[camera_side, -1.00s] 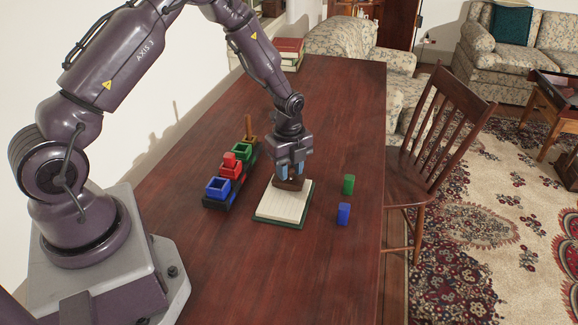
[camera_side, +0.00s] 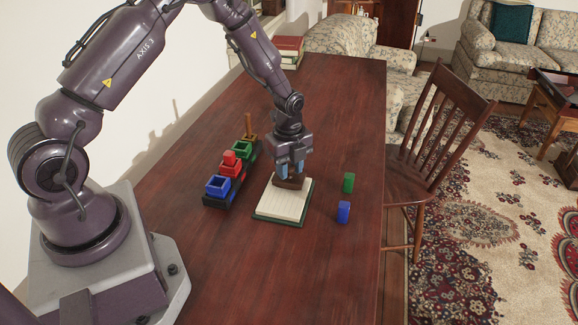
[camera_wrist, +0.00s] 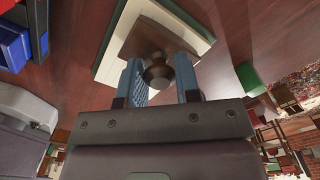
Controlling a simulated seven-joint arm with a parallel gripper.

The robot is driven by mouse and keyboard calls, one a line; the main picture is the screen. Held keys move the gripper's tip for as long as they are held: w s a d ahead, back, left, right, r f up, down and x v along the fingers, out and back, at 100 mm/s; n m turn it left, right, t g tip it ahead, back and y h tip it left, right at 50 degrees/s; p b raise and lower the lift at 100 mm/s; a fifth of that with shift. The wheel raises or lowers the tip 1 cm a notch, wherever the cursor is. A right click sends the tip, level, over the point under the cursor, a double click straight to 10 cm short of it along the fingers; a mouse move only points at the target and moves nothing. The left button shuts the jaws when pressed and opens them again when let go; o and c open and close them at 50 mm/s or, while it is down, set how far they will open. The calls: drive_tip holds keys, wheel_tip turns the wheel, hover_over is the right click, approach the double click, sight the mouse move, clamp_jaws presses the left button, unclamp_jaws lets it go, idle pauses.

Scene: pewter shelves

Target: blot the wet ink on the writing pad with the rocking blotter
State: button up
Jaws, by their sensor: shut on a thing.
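The writing pad (camera_side: 281,207) lies on the table, a cream sheet with a dark green border; it also shows in the wrist view (camera_wrist: 111,58). The brown rocking blotter (camera_side: 289,184) is at the pad's far end, and I cannot tell whether it touches the sheet. My gripper (camera_side: 290,170) is above the pad, shut on the blotter's round knob (camera_wrist: 158,72), its blue fingers on either side in the wrist view. No ink shows on the visible part of the sheet; the blotter and gripper hide the rest.
Left of the pad is a row of blue (camera_side: 217,187), red (camera_side: 231,163) and green (camera_side: 243,149) holders, with a brown upright piece (camera_side: 250,127) behind. A green block (camera_side: 348,183) and a blue block (camera_side: 343,212) stand to the right. The near table is clear.

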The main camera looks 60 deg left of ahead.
drive_tip(key=shift+r, duration=3.45)
